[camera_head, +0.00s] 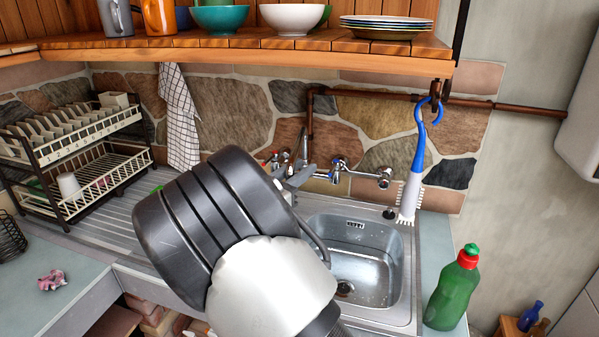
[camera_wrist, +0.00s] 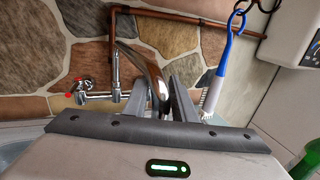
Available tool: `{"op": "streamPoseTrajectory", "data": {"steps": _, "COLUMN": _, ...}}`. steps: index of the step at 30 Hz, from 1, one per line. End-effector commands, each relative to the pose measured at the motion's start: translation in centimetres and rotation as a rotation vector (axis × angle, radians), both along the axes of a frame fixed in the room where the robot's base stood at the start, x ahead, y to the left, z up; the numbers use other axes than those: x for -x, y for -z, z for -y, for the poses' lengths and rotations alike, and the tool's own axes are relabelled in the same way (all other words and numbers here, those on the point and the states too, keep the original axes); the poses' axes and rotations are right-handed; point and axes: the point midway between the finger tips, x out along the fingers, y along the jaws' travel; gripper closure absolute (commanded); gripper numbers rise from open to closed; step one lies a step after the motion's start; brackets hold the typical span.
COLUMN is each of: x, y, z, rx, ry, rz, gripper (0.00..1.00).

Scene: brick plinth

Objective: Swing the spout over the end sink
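The chrome spout (camera_wrist: 152,72) curves from the wall-mounted tap toward my gripper in the wrist view. In the head view the tap's chrome pipe (camera_head: 303,146) rises behind my gripper, and my arm hides part of the spout. My gripper (camera_head: 291,176) is at the spout, its grey fingers apart. In the wrist view the spout lies between the fingers (camera_wrist: 160,98); contact with them is not clear. The end sink (camera_head: 397,265) is a steel basin to the right of my gripper in the head view, its left part hidden by my arm.
A blue-and-white brush (camera_head: 414,180) hangs from a hook right of the tap. A green bottle (camera_head: 453,290) stands right of the sink. A wooden shelf (camera_head: 330,47) with bowls and plates is above. A dish rack (camera_head: 75,165) stands left. Copper pipe (camera_head: 400,97) crosses the stone wall.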

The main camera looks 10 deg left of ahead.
Motion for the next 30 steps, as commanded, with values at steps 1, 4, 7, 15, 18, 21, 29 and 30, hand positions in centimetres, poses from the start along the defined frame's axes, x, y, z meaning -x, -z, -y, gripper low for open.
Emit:
{"op": "streamPoseTrajectory", "data": {"steps": 1, "x": 0.0, "y": 0.0, "z": 0.1, "rx": 0.0, "ry": 0.002, "rz": -0.001, "gripper": 0.67}}
{"op": "streamPoseTrajectory", "data": {"steps": 4, "x": 0.1, "y": 0.1, "z": 0.0, "rx": 0.001, "ry": 0.001, "rz": -0.004, "gripper": 0.65}}
{"op": "streamPoseTrajectory", "data": {"steps": 7, "x": 0.1, "y": 0.2, "z": 0.0, "rx": 0.001, "ry": 0.0, "rz": -0.005, "gripper": 0.65}}
{"op": "streamPoseTrajectory", "data": {"steps": 15, "x": 1.4, "y": 0.4, "z": -0.7, "rx": 0.001, "ry": -0.002, "rz": -0.008, "gripper": 0.65}}
{"op": "streamPoseTrajectory", "data": {"steps": 18, "x": 3.1, "y": 0.4, "z": -1.5, "rx": 0.001, "ry": -0.003, "rz": -0.008, "gripper": 0.65}}
{"op": "streamPoseTrajectory", "data": {"steps": 21, "x": 5.3, "y": 0.5, "z": -2.5, "rx": 0.001, "ry": -0.004, "rz": -0.008, "gripper": 0.65}}
{"op": "streamPoseTrajectory", "data": {"steps": 29, "x": 11.2, "y": 0.3, "z": -5.1, "rx": 0.0, "ry": -0.003, "rz": -0.007, "gripper": 0.65}}
{"op": "streamPoseTrajectory", "data": {"steps": 30, "x": 11.9, "y": 0.4, "z": -5.5, "rx": 0.0, "ry": -0.004, "rz": -0.007, "gripper": 0.65}}
